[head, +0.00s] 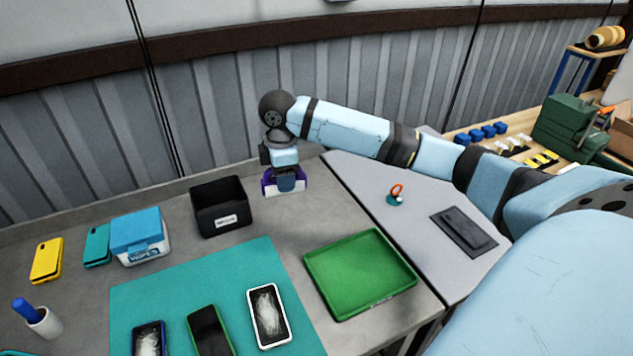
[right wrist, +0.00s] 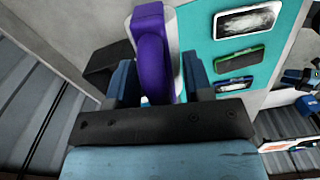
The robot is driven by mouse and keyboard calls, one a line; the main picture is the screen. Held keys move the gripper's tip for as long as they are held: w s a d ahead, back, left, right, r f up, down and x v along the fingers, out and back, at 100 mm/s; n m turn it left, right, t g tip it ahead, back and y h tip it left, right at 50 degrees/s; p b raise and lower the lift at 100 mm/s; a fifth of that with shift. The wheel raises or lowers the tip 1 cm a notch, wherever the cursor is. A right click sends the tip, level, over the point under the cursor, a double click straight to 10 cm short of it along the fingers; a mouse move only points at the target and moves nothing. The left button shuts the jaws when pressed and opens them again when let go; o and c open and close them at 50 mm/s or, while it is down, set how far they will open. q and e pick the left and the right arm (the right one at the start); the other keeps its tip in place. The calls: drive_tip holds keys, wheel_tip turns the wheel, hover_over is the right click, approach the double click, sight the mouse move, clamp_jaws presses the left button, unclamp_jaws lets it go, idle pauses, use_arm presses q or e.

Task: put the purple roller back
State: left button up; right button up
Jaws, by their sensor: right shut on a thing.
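The purple roller (head: 269,184) is at the back of the grey table, right of the black bin, with a white part low on it. In the right wrist view the purple roller (right wrist: 153,62) stands between the fingers, with white along its side. My right gripper (head: 286,183) points down and is shut on the roller. Whether the roller's underside touches the table is hard to tell. My left gripper is not in view.
A black bin (head: 220,225) stands left of the roller. A green tray (head: 395,250) lies in front of it to the right. A teal mat (head: 245,262) holds several phones. A blue-lidded box (head: 137,226) stands further left. The grey table between bin and tray is clear.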

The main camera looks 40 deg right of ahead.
drive_tip(key=w+d+n+b, duration=0.4)
drive_tip(key=d+n+b, duration=0.2)
drive_tip(key=d+n, duration=0.65)
drive_tip(key=shift+m, duration=0.75)
drive_tip(key=f, duration=0.6)
drive_tip(key=d+f, duration=0.1)
drive_tip(key=f, duration=1.2)
drive_tip(key=shift+w+d+f, duration=0.1)
drive_tip(key=shift+d+f, duration=0.1)
drive_tip(key=shift+d, duration=0.05)
drive_tip(key=o, duration=0.9)
drive_tip(key=shift+f, duration=0.1)
wheel_tip(320, 180, up, 12)
